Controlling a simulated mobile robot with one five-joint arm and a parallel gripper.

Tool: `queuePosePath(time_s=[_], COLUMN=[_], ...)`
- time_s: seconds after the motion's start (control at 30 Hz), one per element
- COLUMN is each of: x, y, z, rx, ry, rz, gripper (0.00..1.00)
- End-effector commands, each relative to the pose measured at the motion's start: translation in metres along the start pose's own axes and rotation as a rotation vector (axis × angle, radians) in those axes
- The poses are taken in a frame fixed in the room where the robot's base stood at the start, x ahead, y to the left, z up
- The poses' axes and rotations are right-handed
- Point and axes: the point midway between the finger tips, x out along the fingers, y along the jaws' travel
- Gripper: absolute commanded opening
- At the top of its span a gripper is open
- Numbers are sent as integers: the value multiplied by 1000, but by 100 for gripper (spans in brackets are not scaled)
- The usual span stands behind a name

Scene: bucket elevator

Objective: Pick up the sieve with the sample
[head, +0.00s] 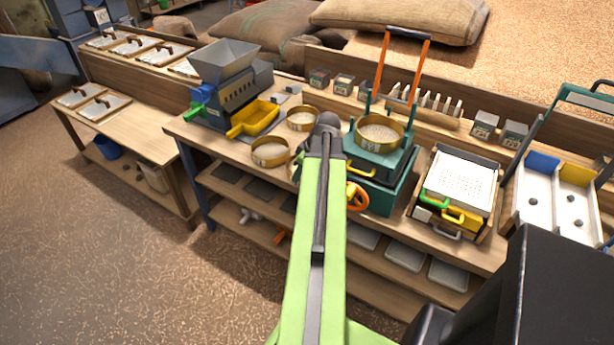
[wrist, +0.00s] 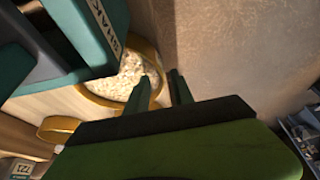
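A brass-rimmed sieve holding pale grain (wrist: 128,76) shows in the wrist view, close beside a teal machine. My gripper (wrist: 160,75) is open there. Its left finger overlaps the sieve's right side and its right finger lies outside the rim; I cannot tell whether either touches. In the head view, one brass sieve (head: 270,152) stands at the bench's front edge and another sieve (head: 302,118) stands behind it. A third sieve (head: 380,132) with pale contents sits on the teal machine (head: 378,165). My arm hides my fingers in the head view.
A grey hopper mill (head: 232,85) with a yellow tray stands left of the sieves. Right of the teal machine are a white perforated tray (head: 461,182) and a divided bin (head: 548,200). Small labelled blocks (head: 343,84) line the bench's back. The floor in front is clear.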

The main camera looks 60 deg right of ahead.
Motion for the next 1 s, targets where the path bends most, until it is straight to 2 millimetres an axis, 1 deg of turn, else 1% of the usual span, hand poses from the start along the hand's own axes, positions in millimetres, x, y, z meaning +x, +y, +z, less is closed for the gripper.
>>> queuePosePath(time_s=[0.03,0.1,0.17,0.37,0.4,0.6,0.63,1.0], x=[19,31,36,33,33,33,33,33], y=[0,0,0,0,-1,-1,-1,-1], z=[4,4,3,0,0,0,0,0], rx=[-1,-2,-2,-2,-2,-2,-2,-2], ry=[0,0,1,1,1,1,1,1], rz=[0,0,0,0,0,0,0,0], gripper=[29,29,29,29,28,1,0,0])
